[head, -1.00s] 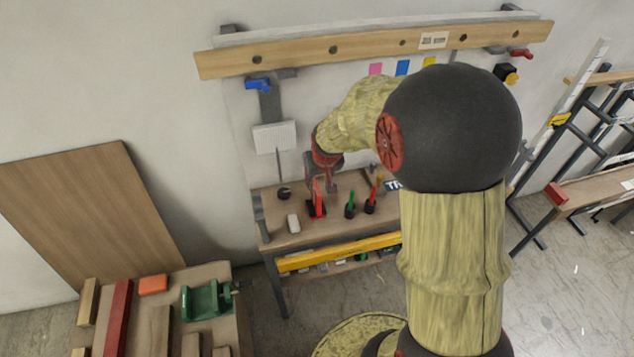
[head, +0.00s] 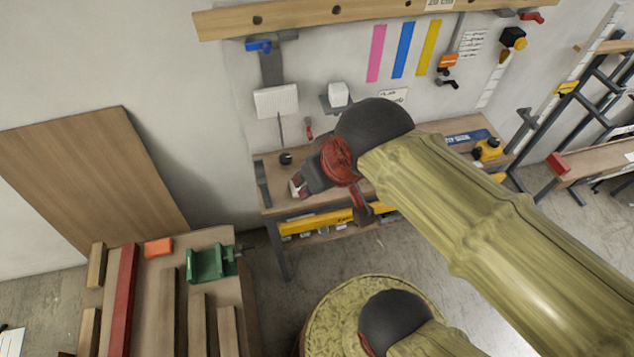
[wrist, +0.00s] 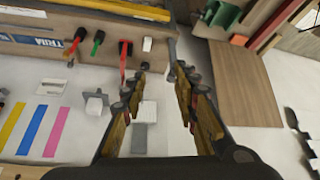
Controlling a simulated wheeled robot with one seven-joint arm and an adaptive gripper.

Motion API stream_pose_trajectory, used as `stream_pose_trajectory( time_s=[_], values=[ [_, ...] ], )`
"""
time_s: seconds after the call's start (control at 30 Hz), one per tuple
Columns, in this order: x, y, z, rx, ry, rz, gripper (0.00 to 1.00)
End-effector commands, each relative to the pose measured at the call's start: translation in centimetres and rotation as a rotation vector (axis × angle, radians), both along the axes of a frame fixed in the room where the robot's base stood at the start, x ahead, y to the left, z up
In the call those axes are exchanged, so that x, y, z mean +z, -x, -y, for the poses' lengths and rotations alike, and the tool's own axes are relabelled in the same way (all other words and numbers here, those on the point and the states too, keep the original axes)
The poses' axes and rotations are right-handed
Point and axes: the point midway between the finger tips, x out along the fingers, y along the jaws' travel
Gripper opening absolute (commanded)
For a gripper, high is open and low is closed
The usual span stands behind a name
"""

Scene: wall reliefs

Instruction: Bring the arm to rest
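My arm crosses the head view from the lower right to the centre, with a bark-like yellow sleeve, dark round joints and a red joint face. My gripper (head: 308,180) is small and partly hidden at the arm's end, in front of the workbench (head: 330,203). In the wrist view my gripper (wrist: 160,73) has its two fingers well apart. Nothing is held between them; the pale wall and a grey bracket show beyond. I cannot tell from these views how far the fingertips are from the wall or bench.
Red, green and red-handled tools (wrist: 98,42) stand on the bench. A white box on a bracket (head: 276,101) hangs on the wall. A wooden panel (head: 90,175) leans at left. A green vise (head: 210,263) sits on the front-left table.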

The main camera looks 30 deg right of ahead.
Motion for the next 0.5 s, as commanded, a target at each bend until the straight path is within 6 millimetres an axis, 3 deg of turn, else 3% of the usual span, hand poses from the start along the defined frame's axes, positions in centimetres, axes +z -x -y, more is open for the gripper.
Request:
stream_pose_trajectory(
  time_s=[0.13, 0.4, 0.5],
  values=[
    [0.12, 1.36, -0.39, 0.014, 0.0, 0.004, 0.3],
    [0.05, 1.36, -0.39, 0.013, 0.0, 0.003, 0.3],
    [-0.82, 1.34, -0.38, 0.013, 0.0, 0.003, 0.3]
  ],
)
